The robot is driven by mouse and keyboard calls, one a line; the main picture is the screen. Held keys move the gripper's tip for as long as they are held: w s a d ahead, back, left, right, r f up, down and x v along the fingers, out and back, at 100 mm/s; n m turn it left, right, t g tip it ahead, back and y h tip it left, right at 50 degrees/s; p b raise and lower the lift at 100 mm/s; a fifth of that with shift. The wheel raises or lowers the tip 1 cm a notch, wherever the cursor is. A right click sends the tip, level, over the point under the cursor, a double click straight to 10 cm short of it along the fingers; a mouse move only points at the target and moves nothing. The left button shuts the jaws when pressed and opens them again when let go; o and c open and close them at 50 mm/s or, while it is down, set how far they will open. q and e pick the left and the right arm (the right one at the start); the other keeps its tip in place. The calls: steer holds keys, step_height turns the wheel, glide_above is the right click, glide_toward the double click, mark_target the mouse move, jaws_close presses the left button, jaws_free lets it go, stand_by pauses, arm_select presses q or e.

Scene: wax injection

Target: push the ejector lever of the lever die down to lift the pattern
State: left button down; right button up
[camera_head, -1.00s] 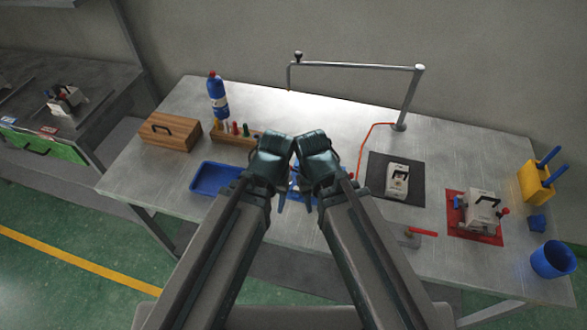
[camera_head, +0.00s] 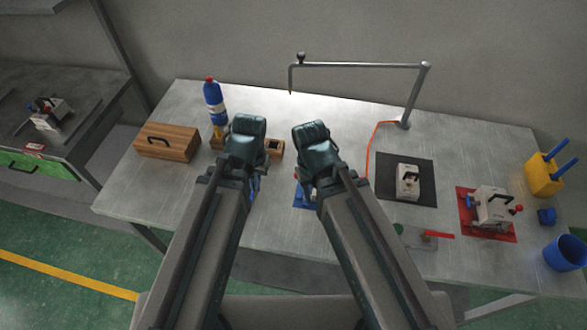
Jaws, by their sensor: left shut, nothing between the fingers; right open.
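A grey block die (camera_head: 495,207) with a black handle and red and blue knobs sits on a red mat (camera_head: 467,201). I cannot tell for sure which of these is the lever die. My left gripper (camera_head: 247,135) is shut and empty above the middle-left of the table. My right gripper (camera_head: 312,140) is open, to its right. Both are well left of the two pieces, and their fingertips are mostly hidden.
A pale die (camera_head: 408,180) lies on a black mat (camera_head: 425,190). A metal post with an arm (camera_head: 413,95) and an orange cable stand behind it. A wooden box (camera_head: 168,141) and blue bottle (camera_head: 214,100) are at left. A yellow holder (camera_head: 541,177) and blue cup (camera_head: 565,252) are at right.

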arm_select(q)
steer(key=w+a+m+h, duration=0.1)
steer(key=w+a+m, duration=0.1)
steer(key=w+m, duration=0.3)
steer(key=w+d+m, duration=0.5)
steer(key=d+m, duration=0.7)
steer(key=shift+d+m+h, duration=0.15)
steer(key=shift+m+h, duration=0.25)
arm_select(e)
steer(key=shift+w+a, duration=0.1)
steer(key=shift+w, duration=0.05)
arm_select(q)
steer(key=shift+w, duration=0.1)
steer(key=f+b, duration=0.6)
steer(key=b, duration=0.1)
steer(key=shift+d+f, duration=0.35)
steer(key=shift+f, duration=0.05)
arm_select(e)
step_height(320, 180, down, 7)
steer(key=shift+r, duration=0.1)
